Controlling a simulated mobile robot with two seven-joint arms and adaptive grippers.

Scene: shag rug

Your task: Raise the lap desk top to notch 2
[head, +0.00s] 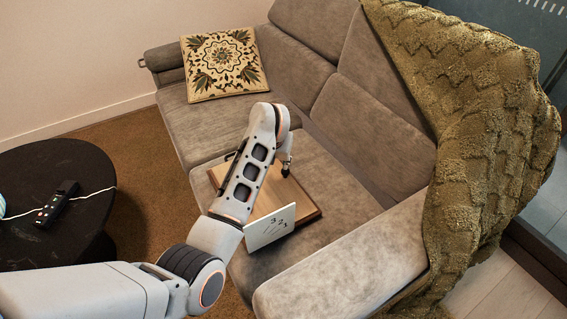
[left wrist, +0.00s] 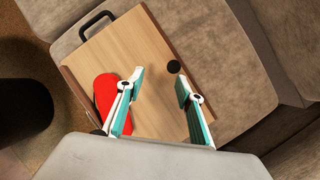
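The lap desk (head: 300,203) lies on the sofa seat, its wooden top looking flat. A white side plate (head: 262,232) with numerals 1, 2 and 3 stands at its near edge. My left arm hides part of the top in the head view. In the left wrist view the wooden top (left wrist: 150,45) carries a red oval patch (left wrist: 104,92), a round black knob (left wrist: 173,66) and a black handle (left wrist: 97,17) at one edge. My left gripper (left wrist: 159,80) is open above the top, its teal fingertips apart with the knob just beyond them. It also shows in the head view (head: 286,168). My right gripper is out of view.
The grey sofa (head: 345,130) has a patterned cushion (head: 222,62) at its far end and an olive knitted throw (head: 480,130) over its near corner. A round black table (head: 35,160) with a black device (head: 57,203) and white cable stands at the left.

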